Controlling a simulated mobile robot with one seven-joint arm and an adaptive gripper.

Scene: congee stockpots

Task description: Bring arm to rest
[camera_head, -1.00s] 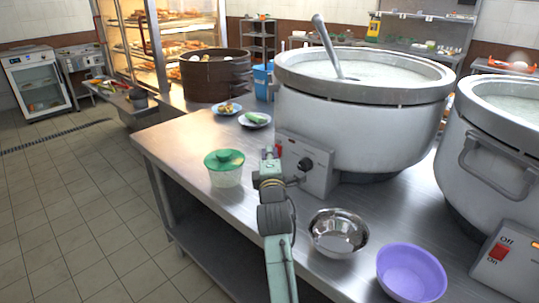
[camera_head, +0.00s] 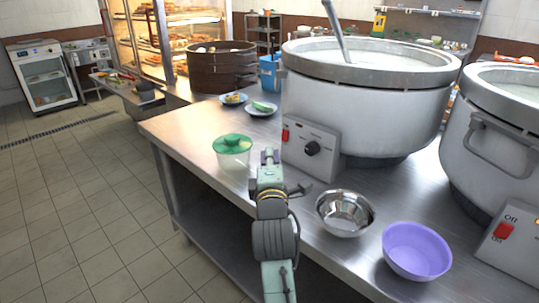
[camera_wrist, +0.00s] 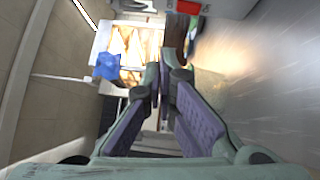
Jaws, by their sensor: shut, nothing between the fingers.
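My gripper (camera_head: 268,157) is shut and empty. It is above the steel counter (camera_head: 180,135), just left of the control box of the large pot (camera_head: 365,115) and right of the green-lidded clear tub (camera_head: 233,152). It appears apart from both. In the wrist view, the purple-padded fingers of my gripper (camera_wrist: 166,72) come together at their tips with nothing held. The red switch (camera_wrist: 188,6) on the box shows at the top of that view. My arm reaches forward from the bottom of the head view.
A steel bowl (camera_head: 345,213) and a purple bowl (camera_head: 416,250) stand on the counter right of my arm. A second pot (camera_head: 500,150) is at the right edge. Two small plates and a brown steamer (camera_head: 220,67) are farther back. Open tiled floor (camera_head: 80,210) lies left.

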